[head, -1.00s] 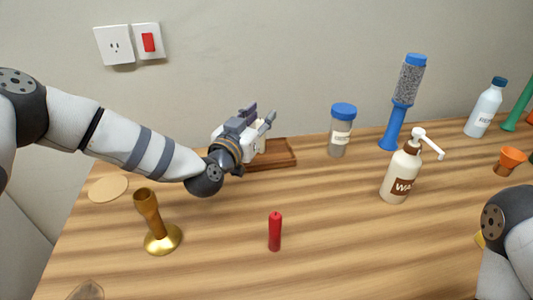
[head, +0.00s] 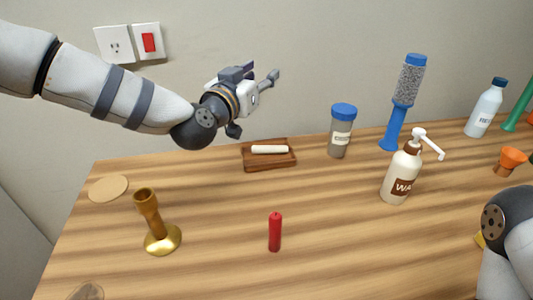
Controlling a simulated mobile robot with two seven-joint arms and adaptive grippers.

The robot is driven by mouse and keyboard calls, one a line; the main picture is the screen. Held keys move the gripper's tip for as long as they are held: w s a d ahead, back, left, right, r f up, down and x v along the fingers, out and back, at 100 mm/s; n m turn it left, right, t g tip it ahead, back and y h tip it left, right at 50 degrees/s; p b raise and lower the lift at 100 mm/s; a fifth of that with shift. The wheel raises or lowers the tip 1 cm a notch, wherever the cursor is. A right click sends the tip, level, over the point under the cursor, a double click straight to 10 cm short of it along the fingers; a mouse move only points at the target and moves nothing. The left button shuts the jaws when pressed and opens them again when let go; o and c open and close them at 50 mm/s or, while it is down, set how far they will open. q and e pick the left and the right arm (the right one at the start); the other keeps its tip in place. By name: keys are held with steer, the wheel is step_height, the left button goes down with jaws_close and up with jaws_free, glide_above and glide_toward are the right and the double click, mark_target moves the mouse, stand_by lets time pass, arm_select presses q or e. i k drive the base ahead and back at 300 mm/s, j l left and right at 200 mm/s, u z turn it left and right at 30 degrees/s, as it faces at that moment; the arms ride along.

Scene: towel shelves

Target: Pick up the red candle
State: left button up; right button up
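The red candle (head: 275,232) stands upright on the wooden table, near the middle of the head view. My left gripper (head: 268,88) is raised in front of the wall, above and behind the candle and well apart from it. Its fingers look spread, with nothing between them. My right arm shows only in part at the lower right edge; its gripper is out of the frame.
A brass candle holder (head: 158,237) stands left of the candle. Behind are a brown tray (head: 252,163) with a white stick (head: 269,149) and a blue-lidded jar (head: 340,135). A pump bottle (head: 398,178) stands to the right. The table around the candle is clear.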

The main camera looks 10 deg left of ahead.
mark_target(275, 218)
steer(key=k, duration=1.5)
